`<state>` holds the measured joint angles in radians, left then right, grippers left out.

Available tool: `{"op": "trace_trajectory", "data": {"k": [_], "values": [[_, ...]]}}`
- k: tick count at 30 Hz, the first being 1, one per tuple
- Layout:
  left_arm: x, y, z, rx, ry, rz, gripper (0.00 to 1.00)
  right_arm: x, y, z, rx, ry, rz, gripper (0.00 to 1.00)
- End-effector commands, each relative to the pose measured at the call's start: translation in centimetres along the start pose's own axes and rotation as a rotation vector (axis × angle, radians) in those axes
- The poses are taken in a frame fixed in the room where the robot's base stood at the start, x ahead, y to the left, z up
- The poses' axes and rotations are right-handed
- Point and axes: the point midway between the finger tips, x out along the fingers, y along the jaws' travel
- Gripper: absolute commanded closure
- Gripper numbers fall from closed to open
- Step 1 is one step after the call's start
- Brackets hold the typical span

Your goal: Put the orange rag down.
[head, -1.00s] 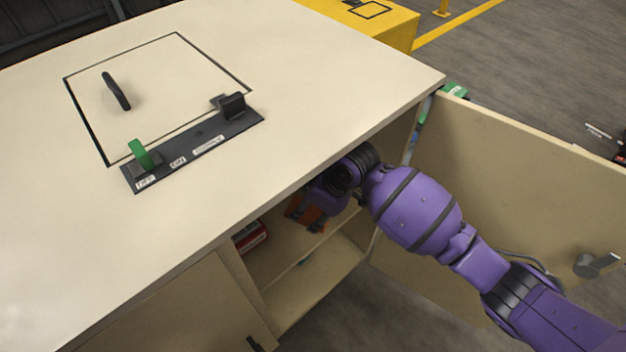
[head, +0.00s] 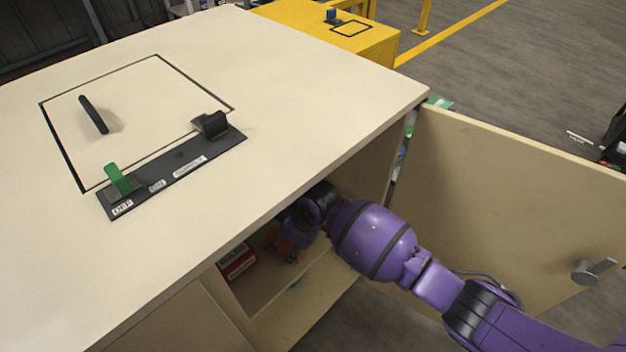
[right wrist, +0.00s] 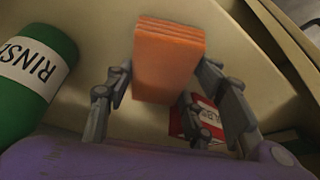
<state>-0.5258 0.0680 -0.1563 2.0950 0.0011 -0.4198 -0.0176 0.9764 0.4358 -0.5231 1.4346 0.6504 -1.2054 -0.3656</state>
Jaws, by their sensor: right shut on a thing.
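The orange rag (right wrist: 168,62) is a thick folded block in the right wrist view. My right gripper (right wrist: 165,78) is shut on it, with a finger on each side. In the head view the right gripper (head: 288,243) is inside the open cabinet, under the worktop, and orange parts of the rag (head: 271,238) show beside it. A pale cabinet surface lies behind the rag; I cannot tell whether the rag touches it. My left gripper is not in view.
A red box (head: 237,262) stands left of the gripper in the cabinet. A green RINSE bottle (right wrist: 32,72) is close on the left in the wrist view. The cabinet door (head: 510,190) is open on the right. The worktop (head: 300,120) overhangs the arm.

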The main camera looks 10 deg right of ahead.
Motion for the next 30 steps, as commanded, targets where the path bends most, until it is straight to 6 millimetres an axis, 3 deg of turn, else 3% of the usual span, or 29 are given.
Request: {"op": "trace_trajectory", "data": {"k": [9, 10, 14, 30], "values": [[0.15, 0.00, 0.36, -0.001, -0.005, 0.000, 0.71, 0.83, 0.21, 0.02, -0.003, 0.003, 0.004, 0.75], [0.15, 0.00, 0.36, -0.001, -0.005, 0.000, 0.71, 0.89, 0.20, 0.06, -0.003, 0.003, 0.005, 0.49], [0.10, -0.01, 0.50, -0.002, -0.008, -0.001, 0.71, 0.92, 0.15, 0.14, -0.003, 0.001, 0.004, 0.32], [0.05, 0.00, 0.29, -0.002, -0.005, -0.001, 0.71, 0.38, 0.30, -0.09, -0.004, 0.002, 0.005, 0.32]]}}
